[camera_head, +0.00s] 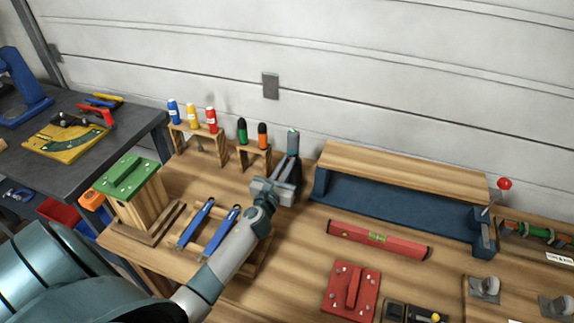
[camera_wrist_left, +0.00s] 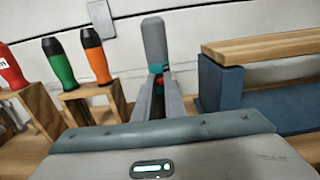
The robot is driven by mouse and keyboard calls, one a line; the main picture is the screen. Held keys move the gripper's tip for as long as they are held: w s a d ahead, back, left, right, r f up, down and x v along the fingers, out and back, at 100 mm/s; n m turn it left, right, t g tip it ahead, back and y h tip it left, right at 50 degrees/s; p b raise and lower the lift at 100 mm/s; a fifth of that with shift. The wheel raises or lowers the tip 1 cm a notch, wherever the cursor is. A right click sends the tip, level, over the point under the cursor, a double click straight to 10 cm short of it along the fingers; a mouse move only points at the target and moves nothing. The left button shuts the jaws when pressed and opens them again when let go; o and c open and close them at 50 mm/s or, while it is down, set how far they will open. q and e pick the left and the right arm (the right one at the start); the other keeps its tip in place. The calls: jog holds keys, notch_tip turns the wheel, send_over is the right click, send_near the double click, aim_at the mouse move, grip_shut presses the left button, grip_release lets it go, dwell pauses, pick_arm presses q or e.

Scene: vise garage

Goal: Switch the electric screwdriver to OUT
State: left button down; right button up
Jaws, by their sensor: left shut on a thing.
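My left gripper (camera_head: 287,168) reaches over the bench and is shut on a grey and teal upright tool (camera_head: 293,140), which looks like the electric screwdriver. In the left wrist view the tool's rounded grey body (camera_wrist_left: 154,40) stands above the fingertips (camera_wrist_left: 158,92). A teal band and a small red part (camera_wrist_left: 158,80) show between the fingers. Whether the red part is the switch, and which setting it has, I cannot tell. The tool's lower part is hidden by the fingers. My right gripper is not in view.
Handled tools stand in wooden racks (camera_head: 257,158) left of the gripper. A blue stand with a wooden top (camera_head: 400,165) is to the right. A red level (camera_head: 378,240) and a red block (camera_head: 350,288) lie in front. Blue-handled tools (camera_head: 220,232) lie near my forearm.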

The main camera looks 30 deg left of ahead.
pick_arm(q)
jog(key=shift+r, duration=0.5)
jog(key=c, duration=1.8)
grip_release()
jog(key=shift+s, duration=0.15)
jog(key=b+v, duration=0.3)
jog(key=v, duration=1.4)
jog(key=shift+s+f, duration=0.15)
jog(key=shift+s, duration=0.05)
